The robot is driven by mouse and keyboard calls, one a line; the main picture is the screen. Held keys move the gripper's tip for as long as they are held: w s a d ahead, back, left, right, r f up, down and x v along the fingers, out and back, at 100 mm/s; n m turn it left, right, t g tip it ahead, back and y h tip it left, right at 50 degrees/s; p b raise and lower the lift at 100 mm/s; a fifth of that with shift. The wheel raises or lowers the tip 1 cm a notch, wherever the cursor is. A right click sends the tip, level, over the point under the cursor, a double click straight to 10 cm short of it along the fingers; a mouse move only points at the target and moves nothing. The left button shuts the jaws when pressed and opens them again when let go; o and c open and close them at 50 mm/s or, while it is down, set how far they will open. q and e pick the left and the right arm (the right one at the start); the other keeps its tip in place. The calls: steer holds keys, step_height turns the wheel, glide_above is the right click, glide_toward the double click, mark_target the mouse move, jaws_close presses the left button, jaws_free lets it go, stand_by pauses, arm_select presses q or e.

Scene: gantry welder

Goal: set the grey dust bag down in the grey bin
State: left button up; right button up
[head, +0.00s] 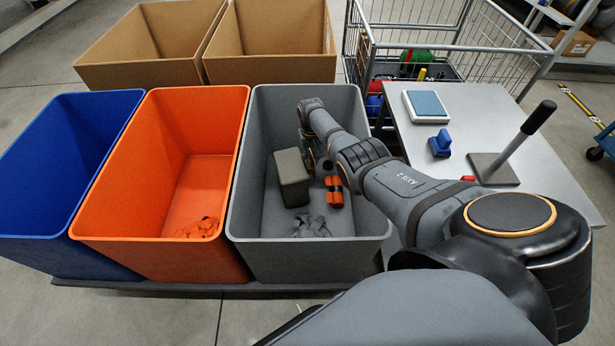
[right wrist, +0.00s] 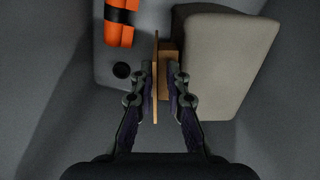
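The grey dust bag (head: 292,178) is a boxy grey-beige block inside the grey bin (head: 242,190), left of my right gripper (head: 316,163). In the right wrist view the bag (right wrist: 228,62) lies to the right of the fingers, with a tan collar plate (right wrist: 155,78) at its side. My right gripper (right wrist: 163,80) has its fingers closed on either side of this tan collar. The bag is low in the bin and looks slightly tilted; whether it touches the floor I cannot tell. My left gripper is not in view.
Orange cylinders (head: 334,190) lie in the grey bin beside the bag, with grey scraps (head: 310,228) nearer the front. An orange bin (head: 165,240) and a blue bin (head: 100,110) stand left. A table (head: 465,110) and wire cage (head: 455,24) are right and behind.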

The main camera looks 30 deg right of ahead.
steer(key=shift+o, duration=1.2)
steer(key=shift+s, duration=0.1)
step_height(320, 180, up, 12)
steer(key=shift+a, duration=0.2)
